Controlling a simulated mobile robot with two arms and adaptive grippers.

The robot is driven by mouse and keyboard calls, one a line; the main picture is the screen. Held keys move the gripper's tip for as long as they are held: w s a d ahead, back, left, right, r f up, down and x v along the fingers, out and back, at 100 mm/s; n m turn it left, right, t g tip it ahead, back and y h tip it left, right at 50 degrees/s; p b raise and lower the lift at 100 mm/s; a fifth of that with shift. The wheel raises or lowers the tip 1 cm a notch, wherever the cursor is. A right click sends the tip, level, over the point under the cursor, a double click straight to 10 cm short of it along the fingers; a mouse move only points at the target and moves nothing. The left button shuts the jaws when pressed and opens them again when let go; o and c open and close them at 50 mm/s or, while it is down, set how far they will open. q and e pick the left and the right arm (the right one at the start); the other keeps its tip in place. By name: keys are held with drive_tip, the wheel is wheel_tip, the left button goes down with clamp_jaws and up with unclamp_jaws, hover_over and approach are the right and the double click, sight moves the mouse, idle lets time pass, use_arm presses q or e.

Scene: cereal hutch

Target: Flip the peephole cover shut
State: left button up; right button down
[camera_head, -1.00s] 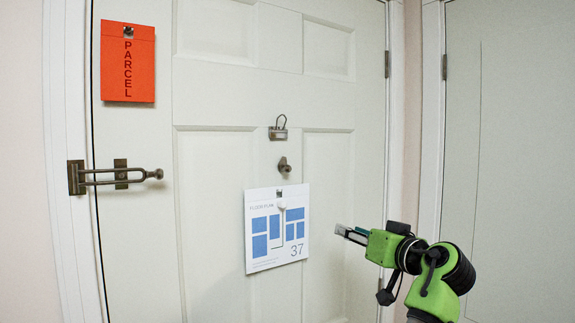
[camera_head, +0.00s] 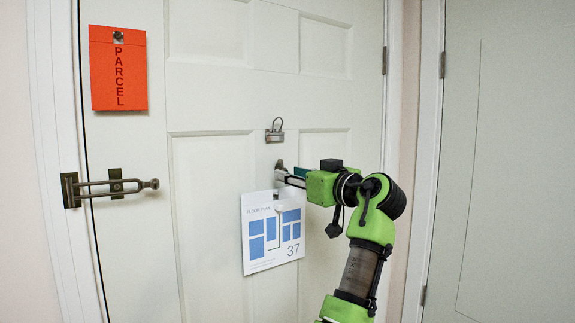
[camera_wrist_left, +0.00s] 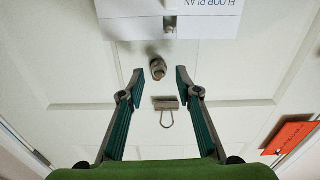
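The peephole (camera_head: 279,163) is a small dark metal fitting on the white door, above the floor plan sheet. In the left wrist view, which is upside down, the peephole (camera_wrist_left: 158,68) lies between my fingertips in the picture. Its cover is too small to tell apart clearly. My left gripper (camera_head: 281,177) is open and empty, close to the door just below the peephole in the head view. Its two fingers stand well apart in the wrist view (camera_wrist_left: 160,76). I cannot tell whether a finger touches the fitting. My right gripper is not in view.
A metal plate with a wire loop (camera_head: 274,136) is just above the peephole. The floor plan sheet (camera_head: 258,262) hangs just below. An orange parcel card (camera_head: 104,75) and a door guard (camera_head: 90,188) are at the left. The door panels between are clear.

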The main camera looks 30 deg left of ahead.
sight(283, 168)
use_arm(q)
drive_tip(key=shift+p+x, duration=0.3)
drive_tip(key=shift+x, duration=0.9)
clamp_jaws()
drive_tip(key=n+b, duration=0.2)
drive_tip(key=shift+w+d+n, duration=0.15)
drive_tip(key=shift+w+n, duration=0.1)
drive_tip(key=shift+n, duration=0.15)
unclamp_jaws()
